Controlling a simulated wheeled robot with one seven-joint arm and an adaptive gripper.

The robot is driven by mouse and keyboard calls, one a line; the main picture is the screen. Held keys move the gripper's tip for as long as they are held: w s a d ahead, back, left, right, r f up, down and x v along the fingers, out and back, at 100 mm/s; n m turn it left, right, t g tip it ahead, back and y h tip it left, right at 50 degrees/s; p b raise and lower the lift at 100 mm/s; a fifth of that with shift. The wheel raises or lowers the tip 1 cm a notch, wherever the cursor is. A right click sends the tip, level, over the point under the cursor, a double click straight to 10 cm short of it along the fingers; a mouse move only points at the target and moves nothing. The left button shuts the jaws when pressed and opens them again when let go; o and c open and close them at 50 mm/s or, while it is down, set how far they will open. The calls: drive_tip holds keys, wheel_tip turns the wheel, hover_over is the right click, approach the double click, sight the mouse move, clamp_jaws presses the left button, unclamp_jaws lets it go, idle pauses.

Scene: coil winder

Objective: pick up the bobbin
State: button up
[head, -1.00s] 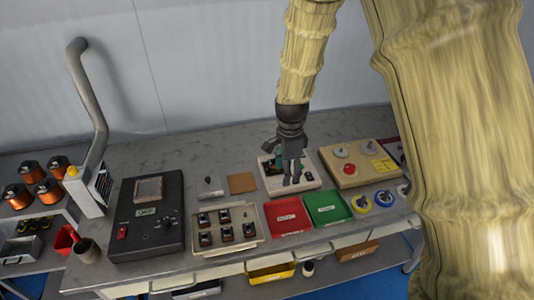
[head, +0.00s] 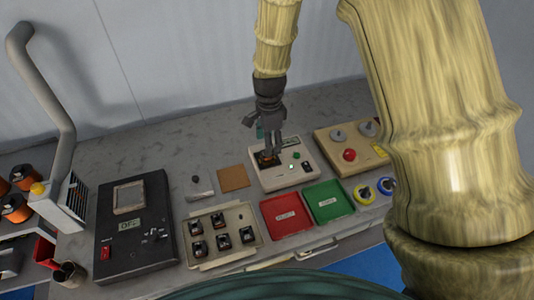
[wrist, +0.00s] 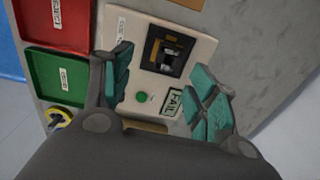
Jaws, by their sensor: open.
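A bobbin (wrist: 167,56) with copper-coloured winding sits in a dark square socket on a pale tester (wrist: 192,40). In the head view the bobbin (head: 268,158) shows at the left of the tester (head: 298,172), partly behind my gripper. My gripper (head: 264,138) is above the tester, pointing down, with its fingers apart. In the wrist view my gripper (wrist: 166,75) has teal pads on both sides, with nothing between them. The bobbin lies beyond the fingertips, between them in the picture. The exact height gap cannot be told.
The tester has a green button (wrist: 141,97) and a FAIL label or display (wrist: 174,102). A red tray (head: 285,216) and green tray (head: 327,201) are in front. Several bobbins sit in a beige tray (head: 249,214). A control box (head: 352,147) stands right.

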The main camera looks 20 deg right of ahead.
drive_tip(key=shift+w+f, duration=0.1)
drive_tip(key=shift+f, duration=0.2)
drive_tip(key=w+f, duration=0.2)
drive_tip(key=shift+w+f, duration=0.3)
drive_tip(key=shift+s+d+f+p, duration=0.25)
drive_tip(key=shift+s+f+p, duration=0.35)
drive_tip(key=shift+s+p, duration=0.35)
drive_tip(key=f, duration=0.1)
drive_tip(key=w+f, duration=0.1)
drive_tip(key=f, duration=0.1)
drive_tip(key=shift+f+p, duration=0.1)
drive_tip(key=shift+p, duration=0.3)
drive_tip(key=shift+s, duration=0.25)
drive_tip(key=shift+w, duration=0.2)
drive_tip(key=c, duration=0.6)
drive_tip(key=shift+s, duration=0.1)
drive_tip(key=c, duration=0.6)
